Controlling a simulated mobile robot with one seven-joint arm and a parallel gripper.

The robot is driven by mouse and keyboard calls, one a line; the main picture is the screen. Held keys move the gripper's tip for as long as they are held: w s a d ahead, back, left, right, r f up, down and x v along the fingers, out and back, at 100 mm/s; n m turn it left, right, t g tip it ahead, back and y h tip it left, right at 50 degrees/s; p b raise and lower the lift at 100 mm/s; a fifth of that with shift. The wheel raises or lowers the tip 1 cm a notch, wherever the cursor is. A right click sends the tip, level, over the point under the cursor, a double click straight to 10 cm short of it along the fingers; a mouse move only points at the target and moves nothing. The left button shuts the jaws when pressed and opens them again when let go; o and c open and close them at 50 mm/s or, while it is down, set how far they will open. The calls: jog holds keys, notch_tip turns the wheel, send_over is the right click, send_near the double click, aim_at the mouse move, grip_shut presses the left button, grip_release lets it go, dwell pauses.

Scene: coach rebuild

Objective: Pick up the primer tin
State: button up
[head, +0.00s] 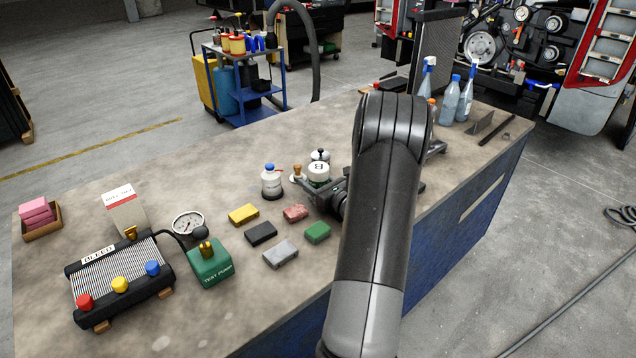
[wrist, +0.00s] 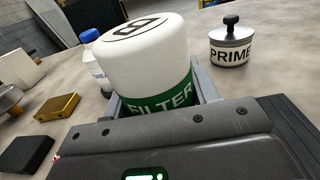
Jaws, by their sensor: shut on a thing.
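The primer tin (wrist: 231,48) is a small round metal tin with a black knob on its lid and a white label reading PRIME. It stands upright on the bench, to the right of my gripper (wrist: 160,98) and apart from it in the wrist view. In the head view the tin (head: 320,155) shows only in part, behind the filter. My gripper is shut on a white cylindrical filter (wrist: 145,52) with a green FILTER band and an 8 on top. The filter also shows in the head view (head: 319,171). Whether its base touches the bench is hidden.
A blue-capped bottle (head: 271,183) stands left of the filter. Several coloured blocks, such as a yellow one (head: 243,214), lie in front. A green test pump (head: 210,264) and a bleed panel (head: 121,279) are further left. Spray bottles (head: 450,101) stand at the back right.

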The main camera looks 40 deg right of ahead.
aim_at(319, 168)
jog(key=shift+r, duration=0.15)
jog(key=shift+r, duration=0.55)
jog(key=r, duration=0.2)
jog(key=s+r, duration=0.1)
jog(key=shift+d+r, duration=0.25)
jog(key=shift+d, duration=0.05)
jog(key=s+d+r, duration=0.5)
jog(key=s+r, duration=0.4)
jog(key=r, duration=0.2)
jog(key=w+d+m+g+h, duration=0.1)
jog(key=w+d+m+h, duration=0.15)
jog(key=w+d, duration=0.8)
jog(key=w+d+m+h, duration=0.2)
jog(key=w+d+h, duration=0.35)
jog(key=w, duration=0.75)
jog(key=shift+y, duration=0.6)
jog(key=f, duration=0.8)
jog(key=d+f, duration=0.1)
jog(key=f, duration=0.3)
jog(key=shift+s, duration=0.3)
jog(key=shift+f, duration=1.95)
